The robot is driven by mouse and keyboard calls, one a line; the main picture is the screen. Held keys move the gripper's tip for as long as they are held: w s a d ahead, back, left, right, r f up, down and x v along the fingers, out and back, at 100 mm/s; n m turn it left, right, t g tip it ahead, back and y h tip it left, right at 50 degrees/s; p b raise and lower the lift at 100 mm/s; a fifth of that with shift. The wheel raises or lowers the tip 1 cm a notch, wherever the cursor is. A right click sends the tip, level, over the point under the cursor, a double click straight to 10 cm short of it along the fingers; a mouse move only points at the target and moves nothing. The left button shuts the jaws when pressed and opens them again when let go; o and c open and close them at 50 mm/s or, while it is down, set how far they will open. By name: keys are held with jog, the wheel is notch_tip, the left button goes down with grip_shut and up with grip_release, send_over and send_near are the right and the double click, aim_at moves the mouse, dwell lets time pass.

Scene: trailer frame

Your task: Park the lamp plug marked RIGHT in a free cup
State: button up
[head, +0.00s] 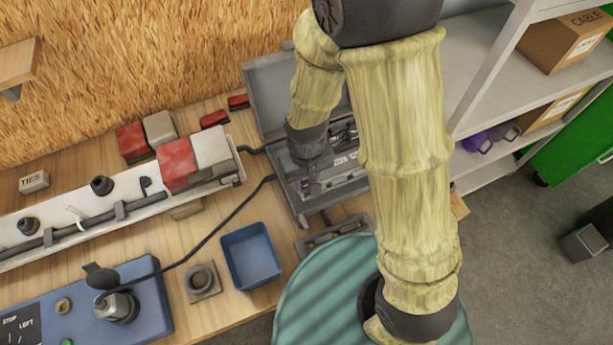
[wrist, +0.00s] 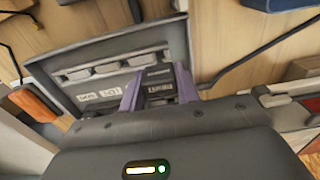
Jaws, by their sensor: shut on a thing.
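My gripper (head: 313,186) is low over the open grey case (head: 285,190) at the middle of the head view. In the wrist view its two purple fingers (wrist: 159,88) are shut on a black plug (wrist: 158,78) with a pale label that I cannot read clearly. Beside it is a grey panel (wrist: 100,80) with several recesses and small labels. A round grey cup (head: 202,280) on a square base stands on the bench, and its opening looks empty. The plug in my fingers is mostly hidden in the head view.
A blue control box (head: 150,300) with a capped socket and a cable stands at lower left. A blue open bin (head: 250,255) is beside the cup. A white lamp bar (head: 130,205) with red and grey lamps lies behind. A teal ribbed drum top (head: 320,290) is in front.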

aim_at(306, 188)
jog(key=shift+f, duration=0.1)
jog(key=shift+f+b, duration=0.35)
jog(key=shift+f, duration=0.1)
dwell(0.4)
jog(key=shift+f+b, duration=0.35)
jog(key=shift+f, duration=0.1)
jog(key=shift+f, duration=0.15)
jog(key=shift+f+b, duration=0.45)
jog(key=shift+f, duration=0.05)
jog(key=shift+w+f, duration=0.1)
jog(key=shift+f, duration=0.05)
dwell(0.5)
jog(key=shift+s+f, duration=0.15)
jog(key=shift+s, duration=0.05)
jog(key=shift+f+b, duration=0.15)
jog(key=shift+b, duration=0.2)
